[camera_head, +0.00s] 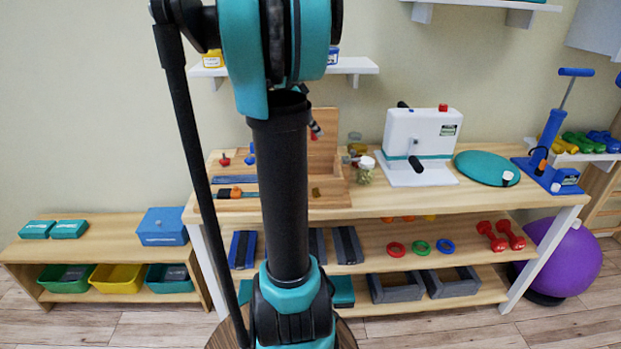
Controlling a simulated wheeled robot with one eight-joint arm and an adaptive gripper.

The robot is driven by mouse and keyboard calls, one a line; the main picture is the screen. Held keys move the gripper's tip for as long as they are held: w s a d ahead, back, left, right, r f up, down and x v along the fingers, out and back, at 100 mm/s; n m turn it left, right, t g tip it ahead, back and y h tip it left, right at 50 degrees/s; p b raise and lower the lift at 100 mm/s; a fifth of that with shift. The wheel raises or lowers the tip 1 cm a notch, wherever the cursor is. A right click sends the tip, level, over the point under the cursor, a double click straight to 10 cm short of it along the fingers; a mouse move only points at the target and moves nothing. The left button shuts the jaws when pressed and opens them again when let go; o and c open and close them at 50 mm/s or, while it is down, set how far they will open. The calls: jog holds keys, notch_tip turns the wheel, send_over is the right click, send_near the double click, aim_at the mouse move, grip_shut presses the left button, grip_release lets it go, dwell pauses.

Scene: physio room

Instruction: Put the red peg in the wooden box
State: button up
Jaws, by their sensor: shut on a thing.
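The wooden box (334,197) stands open on the long wooden table, with its tall lid (325,150) raised at the back. A small brass-coloured clasp shows on its front. My gripper (315,130) is small and partly hidden behind my arm, above the box and in front of the raised lid. It is shut on a small red piece, which looks like the red peg (317,133); only a bit of it shows. The inside of the box is mostly hidden by my arm and its front wall.
Left of my arm, a board with a red knob (224,160) and blue pieces lies on the table. Right of the box stand a glass jar (365,172), a white device (420,140) and a teal disc (485,168). A shelf (350,66) hangs above.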

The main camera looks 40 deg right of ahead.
notch_tip(320, 180, down, 18)
jog(key=shift+r, duration=0.15)
dwell(0.3)
jog(key=o, duration=0.8)
jog(key=v, duration=1.2)
